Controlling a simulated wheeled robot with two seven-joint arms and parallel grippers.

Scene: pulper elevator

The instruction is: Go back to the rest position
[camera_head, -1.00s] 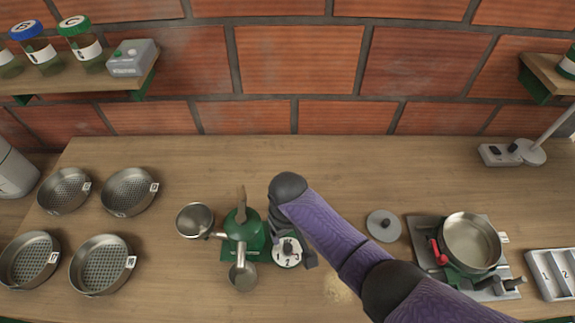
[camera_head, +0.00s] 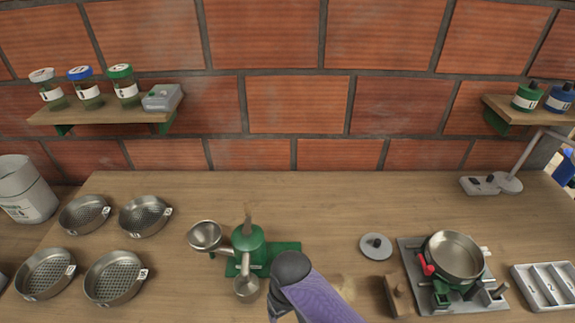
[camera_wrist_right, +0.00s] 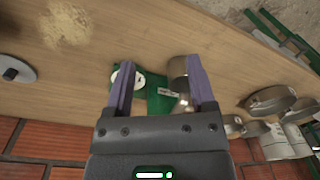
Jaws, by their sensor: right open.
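My right arm comes in from the bottom of the head view, with its dark wrist joint just right of the green pulper (camera_head: 249,243). The gripper itself is mostly hidden under the arm there. In the right wrist view my right gripper (camera_wrist_right: 158,82) is open, its two purple fingers apart with nothing held. Beyond the fingers show the green base (camera_wrist_right: 160,104), a white dial (camera_wrist_right: 126,77) by the left finger and a metal cup (camera_wrist_right: 180,70) by the right one. My left gripper is not in view.
Several sieves (camera_head: 115,276) stand at the left. A round lid (camera_head: 376,246), a wooden block (camera_head: 397,297), a pan (camera_head: 455,256) on a grey stand and a compartment tray (camera_head: 545,287) are at the right. Shelves (camera_head: 100,116) hang on the brick wall.

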